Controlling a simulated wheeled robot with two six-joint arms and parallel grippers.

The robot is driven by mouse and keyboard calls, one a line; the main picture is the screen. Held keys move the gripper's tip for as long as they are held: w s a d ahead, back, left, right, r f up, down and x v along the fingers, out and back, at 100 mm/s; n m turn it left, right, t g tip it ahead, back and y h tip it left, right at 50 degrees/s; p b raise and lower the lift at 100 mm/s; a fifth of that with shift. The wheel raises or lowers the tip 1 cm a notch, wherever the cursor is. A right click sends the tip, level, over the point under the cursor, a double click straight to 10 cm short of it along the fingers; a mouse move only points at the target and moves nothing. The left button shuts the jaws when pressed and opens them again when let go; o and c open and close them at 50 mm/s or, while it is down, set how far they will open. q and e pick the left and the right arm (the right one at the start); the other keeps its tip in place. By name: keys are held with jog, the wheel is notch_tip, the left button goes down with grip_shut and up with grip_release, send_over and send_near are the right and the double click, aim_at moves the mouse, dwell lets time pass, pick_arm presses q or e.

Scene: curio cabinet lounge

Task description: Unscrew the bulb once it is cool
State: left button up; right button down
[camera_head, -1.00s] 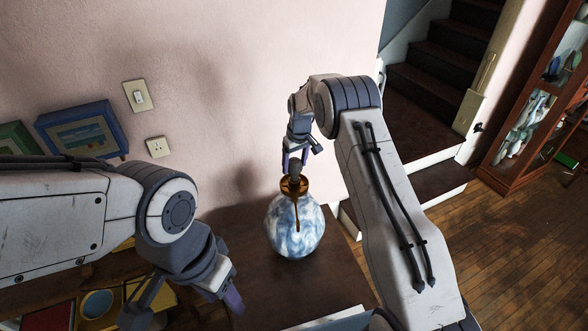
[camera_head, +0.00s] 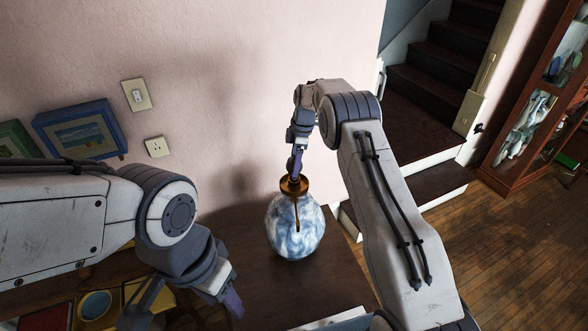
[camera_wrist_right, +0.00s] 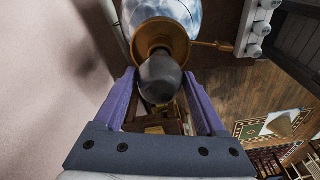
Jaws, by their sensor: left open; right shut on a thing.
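The lamp has a round blue-and-white marbled base (camera_head: 295,238) and a brass collar (camera_head: 293,185), and it stands upright on the dark table (camera_head: 240,258). A dark grey bulb (camera_wrist_right: 160,78) sits at the brass collar in the right wrist view. I see no glow from it. My right gripper (camera_head: 296,170) points down over the collar and is shut on the bulb, with a purple finger on each side. In the head view its fingers largely hide the bulb. My left gripper (camera_head: 188,308) is open and empty at the lower left, apart from the lamp.
A wall switch (camera_head: 137,95) and a socket (camera_head: 156,146) are on the pink wall behind. A blue-framed picture (camera_head: 80,130) stands at the left. Books and a yellow-and-blue item lie below my left arm. Stairs and a glass cabinet (camera_head: 525,120) are at the right.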

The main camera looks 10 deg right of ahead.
jog(key=n, duration=0.5)
jog(key=shift+a+g, duration=0.1)
jog(key=shift+g, duration=0.2)
jog(key=n+p, duration=0.1)
jog(key=n, duration=0.4)
jog(key=shift+w+g, duration=0.1)
jog(key=shift+g, duration=0.3)
jog(key=shift+c, duration=0.3)
grip_release()
